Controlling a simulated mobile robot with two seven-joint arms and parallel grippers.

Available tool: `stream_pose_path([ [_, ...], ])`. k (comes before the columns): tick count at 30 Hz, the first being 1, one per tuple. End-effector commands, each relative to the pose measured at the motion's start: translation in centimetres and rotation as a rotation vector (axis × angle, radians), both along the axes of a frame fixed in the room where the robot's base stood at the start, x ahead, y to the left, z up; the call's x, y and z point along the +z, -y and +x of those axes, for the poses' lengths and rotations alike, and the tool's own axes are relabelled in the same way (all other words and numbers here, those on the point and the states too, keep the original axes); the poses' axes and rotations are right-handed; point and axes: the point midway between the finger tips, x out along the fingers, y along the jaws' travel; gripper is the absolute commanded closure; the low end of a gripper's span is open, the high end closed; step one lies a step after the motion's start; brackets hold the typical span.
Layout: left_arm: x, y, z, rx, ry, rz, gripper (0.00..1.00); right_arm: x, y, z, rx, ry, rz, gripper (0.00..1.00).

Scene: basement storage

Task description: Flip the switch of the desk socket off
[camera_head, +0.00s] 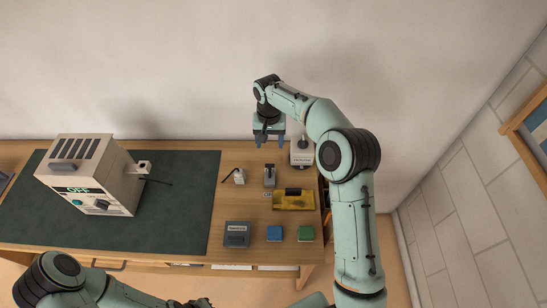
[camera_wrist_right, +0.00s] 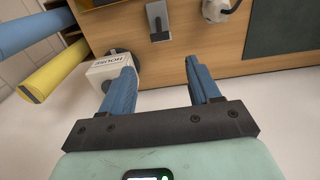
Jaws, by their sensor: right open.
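My right gripper (camera_head: 269,142) is open and empty at the back edge of the desk; its blue fingers also show in the right wrist view (camera_wrist_right: 160,75). A small white fitting with a black cord (camera_head: 239,177) stands on the desk, left of and nearer than the gripper; it is cut off in the wrist view (camera_wrist_right: 222,9). A grey upright piece with a dark base (camera_head: 270,175) stands in front of the gripper and shows in the wrist view (camera_wrist_right: 158,20). I cannot tell which is the desk socket, and no switch position is readable. My left gripper (camera_head: 190,304) is barely visible at the bottom edge.
A white box with lettering (camera_head: 302,157) stands right beside the right gripper. A beige machine reading OFF (camera_head: 88,175) stands on the dark mat (camera_head: 190,210).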

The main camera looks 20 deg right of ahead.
Motion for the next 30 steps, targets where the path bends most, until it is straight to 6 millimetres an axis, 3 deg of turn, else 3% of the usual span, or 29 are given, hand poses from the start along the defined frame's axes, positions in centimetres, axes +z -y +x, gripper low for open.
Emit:
stream_pose_path([
  [18,-1.0,0.0,-1.0,0.000,-0.011,0.000,1.00,-11.1,0.0,-0.1,0.000,-0.004,0.001,0.38],
  [24,-1.0,0.0,-1.0,0.000,-0.011,0.000,1.00,-12.9,0.0,-0.1,-0.001,-0.002,0.001,0.38],
  [30,-1.0,0.0,-1.0,0.000,-0.011,0.000,1.00,-13.2,0.0,0.0,-0.001,-0.001,0.000,0.38],
])
